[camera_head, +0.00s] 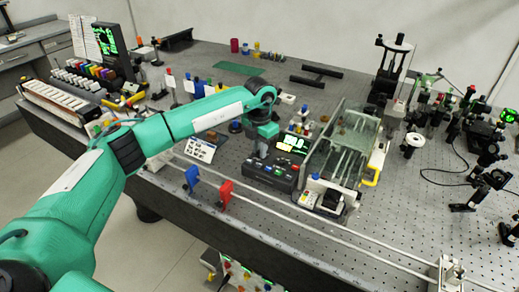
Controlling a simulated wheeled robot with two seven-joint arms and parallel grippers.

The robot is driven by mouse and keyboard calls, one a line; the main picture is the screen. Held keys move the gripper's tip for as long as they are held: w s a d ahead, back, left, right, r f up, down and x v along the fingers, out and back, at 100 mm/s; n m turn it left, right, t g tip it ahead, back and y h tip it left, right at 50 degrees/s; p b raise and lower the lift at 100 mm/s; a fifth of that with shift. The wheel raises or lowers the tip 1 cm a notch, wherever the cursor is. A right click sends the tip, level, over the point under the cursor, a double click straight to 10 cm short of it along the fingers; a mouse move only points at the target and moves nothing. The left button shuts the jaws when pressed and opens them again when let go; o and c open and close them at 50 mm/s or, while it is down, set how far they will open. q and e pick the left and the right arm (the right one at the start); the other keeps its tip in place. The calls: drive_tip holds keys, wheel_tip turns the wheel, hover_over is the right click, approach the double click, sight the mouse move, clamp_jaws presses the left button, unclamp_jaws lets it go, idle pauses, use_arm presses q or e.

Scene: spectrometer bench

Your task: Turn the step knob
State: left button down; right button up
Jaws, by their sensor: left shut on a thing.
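My left gripper (261,151) points down at the black control box (272,180) near the middle of the bench, reached by my green arm from the left. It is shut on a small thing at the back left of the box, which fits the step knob. The knob itself is hidden by the gripper, so its angle cannot be told. A small lit display (285,147) shows just right of the gripper. My right gripper is out of view.
A clear-walled unit with rails (345,148) stands close on the right, with a yellow handle (372,177). Blue (192,178) and red (225,193) upright pieces stand at the front left. Optical mounts crowd the right. The perforated bench top (415,215) is mostly bare at the front right.

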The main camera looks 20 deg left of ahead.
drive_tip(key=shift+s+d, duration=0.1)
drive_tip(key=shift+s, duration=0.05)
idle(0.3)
use_arm(q)
drive_tip(key=c, duration=1.3)
unclamp_jaws()
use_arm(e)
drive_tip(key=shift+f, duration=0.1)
use_arm(q)
drive_tip(key=shift+r, duration=0.3)
wheel_tip(320, 180, up, 13)
drive_tip(key=b, duration=0.2)
drive_tip(key=shift+r+b, duration=0.1)
drive_tip(key=shift+b, duration=0.25)
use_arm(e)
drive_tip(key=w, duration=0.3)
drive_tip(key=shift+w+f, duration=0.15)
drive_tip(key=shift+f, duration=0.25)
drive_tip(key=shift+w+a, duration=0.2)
